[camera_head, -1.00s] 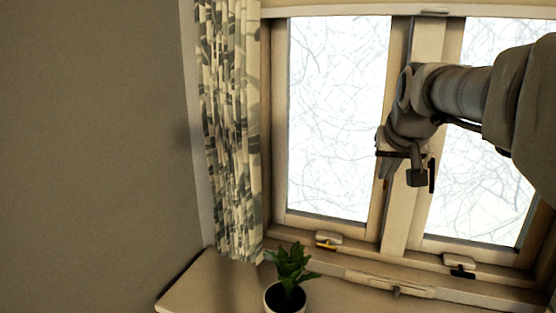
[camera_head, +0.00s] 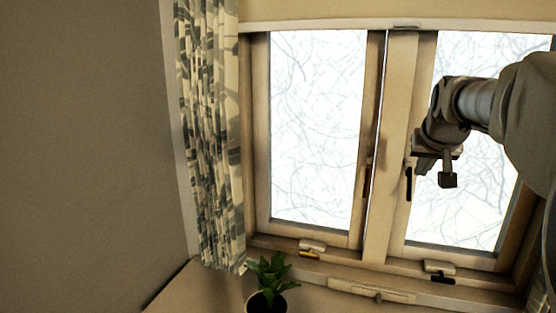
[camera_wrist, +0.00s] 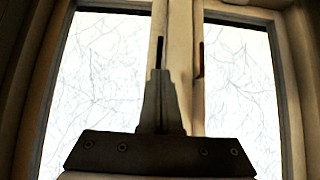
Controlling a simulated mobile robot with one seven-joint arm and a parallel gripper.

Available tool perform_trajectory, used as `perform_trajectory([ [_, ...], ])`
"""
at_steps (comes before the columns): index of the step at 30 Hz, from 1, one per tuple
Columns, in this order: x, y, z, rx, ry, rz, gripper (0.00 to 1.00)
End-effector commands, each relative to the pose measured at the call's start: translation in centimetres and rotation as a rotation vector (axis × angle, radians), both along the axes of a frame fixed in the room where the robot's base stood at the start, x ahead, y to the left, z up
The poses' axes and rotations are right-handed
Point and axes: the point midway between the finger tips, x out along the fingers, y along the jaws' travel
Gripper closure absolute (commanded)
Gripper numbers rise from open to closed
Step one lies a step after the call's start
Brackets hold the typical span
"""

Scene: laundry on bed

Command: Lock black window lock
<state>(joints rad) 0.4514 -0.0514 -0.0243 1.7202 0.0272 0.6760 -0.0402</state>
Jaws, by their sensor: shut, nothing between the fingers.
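A black window handle (camera_head: 408,184) points down on the near edge of the right sash, beside the central post. In the wrist view the black handle (camera_wrist: 160,50) shows upright just beyond my fingertips; whether they touch it I cannot tell. A brown handle (camera_head: 367,180) hangs on the left sash, and it also shows in the wrist view (camera_wrist: 201,62). My gripper (camera_wrist: 160,78) is shut and empty. In the head view my gripper is in front of the right pane, close to the upper part of the black handle; its fingertips are hard to make out.
A black catch (camera_head: 441,273) and a yellow one (camera_head: 309,254) sit at the bottom of the sashes. A potted plant (camera_head: 268,277) stands on the sill at lower left. A curtain (camera_head: 212,140) hangs at the left. A thin bright slit runs beside the central post (camera_head: 397,130).

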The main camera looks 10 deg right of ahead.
Motion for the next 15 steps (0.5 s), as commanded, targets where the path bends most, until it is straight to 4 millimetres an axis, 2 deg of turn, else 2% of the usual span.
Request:
perform_trajectory([
  [6,3.1,-1.5,-3.5,0.003,0.005,0.0,1.0],
  [15,6.4,-3.1,-7.0,0.001,0.003,0.0,1.0],
])
